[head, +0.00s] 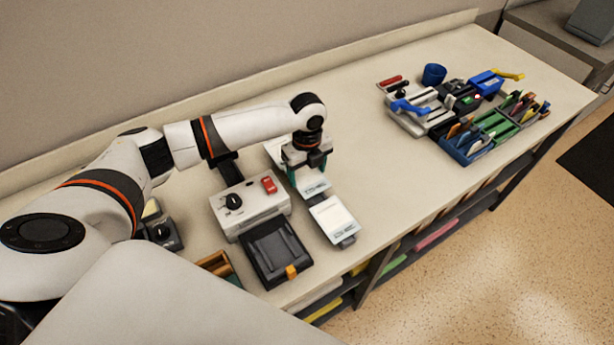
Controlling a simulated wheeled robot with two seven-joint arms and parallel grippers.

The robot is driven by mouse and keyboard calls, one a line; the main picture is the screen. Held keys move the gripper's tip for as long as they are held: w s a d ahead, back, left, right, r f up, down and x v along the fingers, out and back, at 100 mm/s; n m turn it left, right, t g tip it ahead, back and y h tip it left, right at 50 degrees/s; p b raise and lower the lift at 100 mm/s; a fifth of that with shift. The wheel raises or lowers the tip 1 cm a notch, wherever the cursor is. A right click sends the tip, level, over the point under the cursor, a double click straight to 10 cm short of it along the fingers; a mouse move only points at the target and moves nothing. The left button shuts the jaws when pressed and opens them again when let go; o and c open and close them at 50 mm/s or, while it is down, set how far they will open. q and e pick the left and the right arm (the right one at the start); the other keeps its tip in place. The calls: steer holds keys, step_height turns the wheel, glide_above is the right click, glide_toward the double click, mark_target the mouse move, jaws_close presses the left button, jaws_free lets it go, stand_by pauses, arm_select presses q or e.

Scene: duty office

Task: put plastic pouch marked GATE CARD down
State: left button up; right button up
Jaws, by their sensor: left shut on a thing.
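My left gripper (307,174) is over the counter, pointing down, right of a light grey box with a black knob. It is shut on a thin, pale thing that I take to be the plastic pouch (313,187). The gripper hides much of it, and its lettering is too small to read. It is low over a row of white pieces; I cannot tell whether it touches them. My right gripper is not in view.
The grey box (247,207) has a red switch. In front of it is a black tray (275,252) with an orange tab. A white labelled block (333,219) stands near the front edge. Organisers and a blue cup (434,74) fill the far right. The counter middle (385,170) is clear.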

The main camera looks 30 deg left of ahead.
mark_target(307, 177)
arm_select(q)
step_height(307, 177, up, 8)
steer(key=b, duration=0.2)
steer(key=s+d+n+b, duration=0.2)
steer(key=s+n, duration=0.5)
steer(key=n, duration=0.5)
steer(key=s+d+f+n+b, duration=0.1)
steer(key=s+d+n+b, duration=0.1)
steer(key=s+d+n, duration=0.2)
steer(key=shift+s+d+f+n, duration=0.2)
steer(key=shift+s+n, duration=1.45)
steer(key=shift+n, duration=2.35)
steer(key=shift+w, duration=0.1)
